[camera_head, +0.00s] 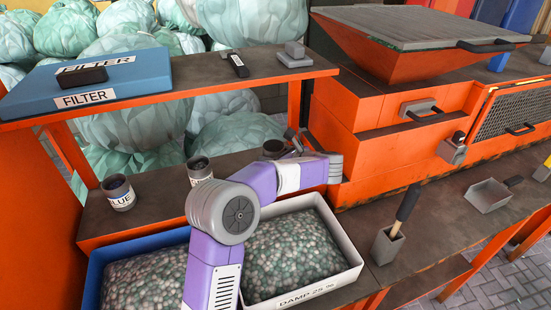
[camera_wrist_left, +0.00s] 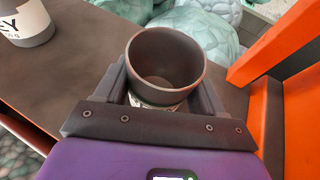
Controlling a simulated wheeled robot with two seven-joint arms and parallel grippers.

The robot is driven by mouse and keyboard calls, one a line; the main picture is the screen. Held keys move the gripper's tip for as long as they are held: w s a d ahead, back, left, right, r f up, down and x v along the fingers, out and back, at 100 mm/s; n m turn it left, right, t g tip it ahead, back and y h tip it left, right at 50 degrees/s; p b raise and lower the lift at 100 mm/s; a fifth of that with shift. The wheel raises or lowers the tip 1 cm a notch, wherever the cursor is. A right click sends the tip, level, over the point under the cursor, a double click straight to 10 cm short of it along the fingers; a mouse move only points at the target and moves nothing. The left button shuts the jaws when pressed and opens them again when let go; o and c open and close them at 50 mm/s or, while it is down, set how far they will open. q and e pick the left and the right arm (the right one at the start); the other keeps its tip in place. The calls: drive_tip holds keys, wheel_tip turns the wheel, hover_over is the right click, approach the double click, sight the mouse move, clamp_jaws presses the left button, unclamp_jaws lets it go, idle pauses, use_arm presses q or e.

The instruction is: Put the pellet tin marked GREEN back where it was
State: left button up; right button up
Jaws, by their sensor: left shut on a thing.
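My left gripper (camera_head: 288,146) is over the right end of the lower shelf, beside the orange machine. In the left wrist view its fingers (camera_wrist_left: 165,88) are shut around an open, empty-looking dark tin (camera_wrist_left: 167,60). The tin's white label is mostly hidden by the gripper, so its word cannot be read. The held tin (camera_head: 272,148) is upright; I cannot tell whether it touches the shelf. A tin marked BLUE (camera_head: 118,192) stands on the shelf at left. Another tin (camera_head: 200,171) stands between; the wrist view shows a tin with label ending "EY" (camera_wrist_left: 26,24). My right gripper is out of view.
A blue FILTER box (camera_head: 105,84) and small dark objects lie on the upper shelf. Below are a blue tray (camera_head: 93,275) and a white DAMP tray (camera_head: 345,275) of pellets. The orange machine (camera_head: 385,150) bounds the right. Bare shelf (camera_head: 155,210) lies between the tins.

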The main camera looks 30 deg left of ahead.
use_arm(q)
drive_tip(key=o, duration=1.1)
drive_tip(key=shift+d+r, duration=0.15)
drive_tip(key=p+v, duration=0.2)
drive_tip(key=v, duration=0.8)
drive_tip(key=shift+s+d+r+p, duration=0.1)
drive_tip(key=shift+d+r+p, duration=0.15)
drive_tip(key=shift+p, duration=0.15)
drive_tip(key=shift+s+d+r, duration=0.1)
drive_tip(key=shift+s+d, duration=0.1)
drive_tip(key=shift+d, duration=0.3)
